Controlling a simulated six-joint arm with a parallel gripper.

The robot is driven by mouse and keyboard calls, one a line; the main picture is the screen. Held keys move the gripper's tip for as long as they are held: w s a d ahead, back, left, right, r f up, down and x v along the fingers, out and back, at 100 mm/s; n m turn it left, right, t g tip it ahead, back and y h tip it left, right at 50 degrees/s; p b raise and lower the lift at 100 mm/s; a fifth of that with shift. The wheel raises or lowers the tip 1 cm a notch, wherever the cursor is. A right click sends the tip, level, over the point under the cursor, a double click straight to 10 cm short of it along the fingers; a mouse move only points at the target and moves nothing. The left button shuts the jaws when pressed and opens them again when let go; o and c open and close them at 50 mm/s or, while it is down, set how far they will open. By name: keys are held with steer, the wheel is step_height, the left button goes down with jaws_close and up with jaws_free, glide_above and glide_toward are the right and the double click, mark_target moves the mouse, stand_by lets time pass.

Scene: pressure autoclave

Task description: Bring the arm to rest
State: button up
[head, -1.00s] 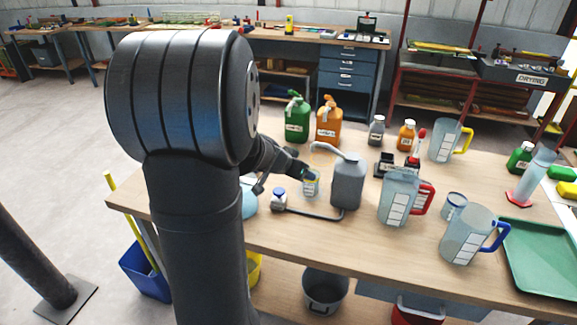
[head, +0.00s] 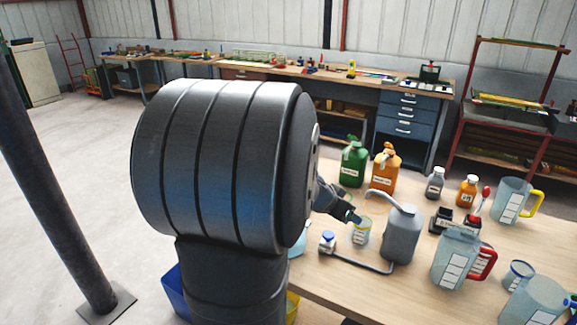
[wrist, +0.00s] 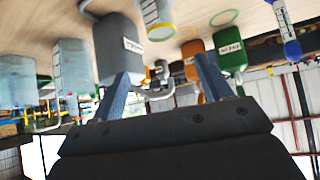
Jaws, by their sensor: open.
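My gripper (head: 350,213) is small and partly hidden behind my own dark arm in the head view. It is above the bench beside a small cup with a yellow rim (head: 361,232). In the wrist view, the two blue fingers of my gripper (wrist: 163,68) stand apart with nothing held between them. The cup (wrist: 156,18) shows beyond the fingertips. A grey vessel with a bent pipe (head: 401,236) stands to the right of the cup, and it also shows in the wrist view (wrist: 117,50).
A green canister (head: 353,164) and an orange canister (head: 384,172) stand behind the gripper. A blue-capped bottle (head: 327,243) stands in front. Jugs, including a red-handled one (head: 456,260), crowd the right. A dark post (head: 55,190) stands on open floor at left.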

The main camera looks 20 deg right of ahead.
steer(key=x, duration=1.7)
steer(key=shift+w+f, duration=0.1)
steer(key=shift+w, duration=0.05)
steer(key=v, duration=1.7)
glide_toward(362, 224)
steer(key=x, duration=0.4)
steer(key=s+x, duration=0.1)
steer(key=x, duration=0.1)
steer(key=shift+d+f, duration=0.2)
steer(key=shift+d, duration=0.25)
step_height(362, 224, up, 4)
steer(key=shift+f, duration=0.15)
steer(key=s+a+r, duration=0.1)
steer(key=s+a, duration=1.1)
steer(key=shift+a+r+n+t, duration=0.25)
steer(key=shift+r+n+t, duration=0.05)
steer(key=shift+n, duration=0.1)
